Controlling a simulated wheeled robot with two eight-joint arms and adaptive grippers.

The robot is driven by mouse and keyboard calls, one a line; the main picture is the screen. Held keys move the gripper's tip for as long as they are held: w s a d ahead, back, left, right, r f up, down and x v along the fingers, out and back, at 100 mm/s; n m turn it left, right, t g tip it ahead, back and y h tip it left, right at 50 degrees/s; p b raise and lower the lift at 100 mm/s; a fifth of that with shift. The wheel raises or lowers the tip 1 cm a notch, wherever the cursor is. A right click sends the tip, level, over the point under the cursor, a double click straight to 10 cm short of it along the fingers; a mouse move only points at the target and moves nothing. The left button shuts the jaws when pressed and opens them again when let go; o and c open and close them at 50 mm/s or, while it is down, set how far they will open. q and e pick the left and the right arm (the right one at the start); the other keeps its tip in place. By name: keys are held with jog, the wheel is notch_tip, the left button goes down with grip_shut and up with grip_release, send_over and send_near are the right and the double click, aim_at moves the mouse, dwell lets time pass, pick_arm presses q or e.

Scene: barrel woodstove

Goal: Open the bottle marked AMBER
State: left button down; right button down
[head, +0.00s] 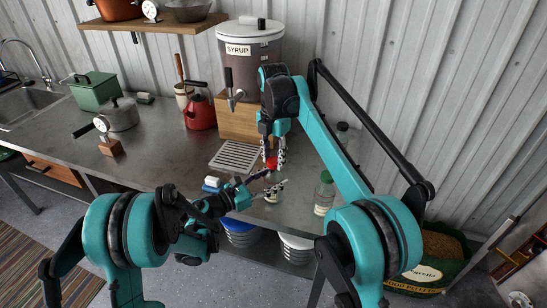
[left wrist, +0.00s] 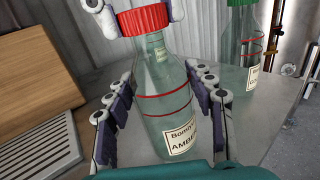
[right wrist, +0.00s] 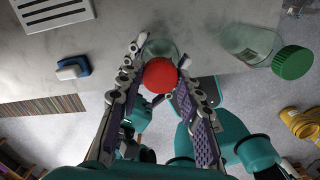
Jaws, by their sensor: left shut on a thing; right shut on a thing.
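The clear glass bottle (left wrist: 165,100) with a red cap (left wrist: 143,19) stands upright in the left wrist view. Its label reads "AMBE", with the end cut off by the bottle's curve. My left gripper (head: 262,187) is shut around the bottle's body, and its fingers (left wrist: 160,105) flank the glass. My right gripper (head: 273,160) comes from above and is shut on the red cap, which shows between its fingers in the right wrist view (right wrist: 160,75). The cap sits at the bottle's mouth. In the head view the bottle is largely hidden behind the fingers.
A green-capped bottle (head: 324,192) stands to the right, near the counter edge. A syrup dispenser (head: 250,60) on a wooden block and a drip grate (head: 236,156) are behind. A blue and white sponge or brush (right wrist: 72,69) lies near the front edge. A red kettle (head: 200,110) stands farther left.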

aim_at(274, 160)
jog(key=shift+r, duration=0.15)
dwell(0.5)
jog(key=shift+r, duration=0.95)
jog(key=shift+r, duration=2)
pick_arm(q)
jog(key=c, duration=0.5)
grip_release()
